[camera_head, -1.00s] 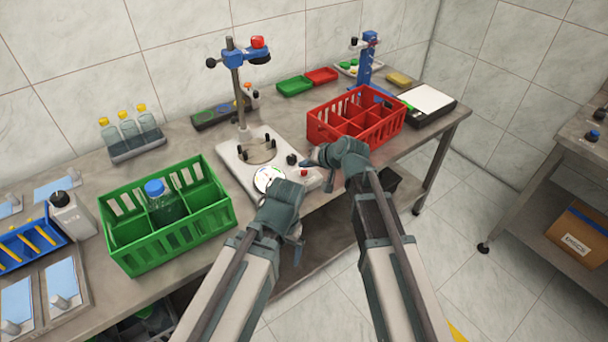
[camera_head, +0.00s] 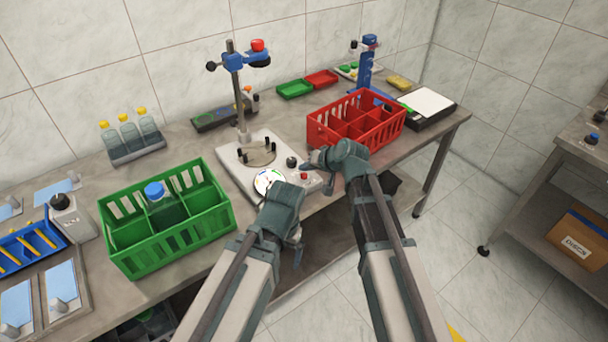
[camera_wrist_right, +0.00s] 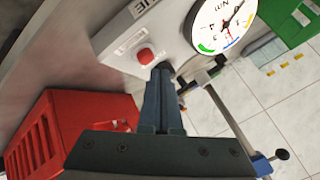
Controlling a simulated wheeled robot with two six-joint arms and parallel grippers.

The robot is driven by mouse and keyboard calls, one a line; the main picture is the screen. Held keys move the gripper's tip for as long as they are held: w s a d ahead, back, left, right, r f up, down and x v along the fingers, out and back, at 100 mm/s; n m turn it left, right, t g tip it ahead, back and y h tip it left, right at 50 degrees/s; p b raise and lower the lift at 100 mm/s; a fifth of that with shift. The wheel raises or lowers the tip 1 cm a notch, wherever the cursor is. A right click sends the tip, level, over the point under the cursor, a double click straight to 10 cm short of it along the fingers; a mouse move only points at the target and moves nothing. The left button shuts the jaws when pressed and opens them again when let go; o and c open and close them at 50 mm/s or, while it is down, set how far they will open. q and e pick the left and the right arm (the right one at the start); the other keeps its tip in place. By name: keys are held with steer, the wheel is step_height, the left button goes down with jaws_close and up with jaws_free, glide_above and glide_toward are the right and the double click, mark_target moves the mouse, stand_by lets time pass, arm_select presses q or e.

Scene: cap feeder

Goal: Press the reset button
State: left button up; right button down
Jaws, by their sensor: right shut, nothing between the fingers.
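The red reset button (camera_head: 304,176) sits on the front right part of the white capping station (camera_head: 232,168). In the right wrist view the round red button (camera_wrist_right: 145,56) stands on the white housing beside a partly cut-off label. My right gripper (camera_head: 313,159) is shut and empty, with its fingertips just by the button. In the wrist view the closed fingertips (camera_wrist_right: 162,72) are just beside the button; whether they touch the housing I cannot tell. My left gripper (camera_head: 297,244) is in front of the station, its fingers mostly hidden by its wrist.
A dial gauge (camera_head: 268,182) and a post with a blue head (camera_head: 233,54) belong to the station. A red crate (camera_head: 358,142) stands close behind my right gripper. A green crate (camera_head: 160,253) with a bottle stands left.

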stand_by(0.8)
steer(key=shift+f+b, duration=0.45)
steer(key=shift+f+b, duration=0.4)
steer(key=shift+b, duration=0.05)
stand_by(0.6)
steer(key=shift+r, duration=0.15)
steer(key=shift+r+p, duration=0.75)
steer(key=shift+p, duration=0.15)
step_height(320, 180, up, 5)
steer(key=p, duration=0.5)
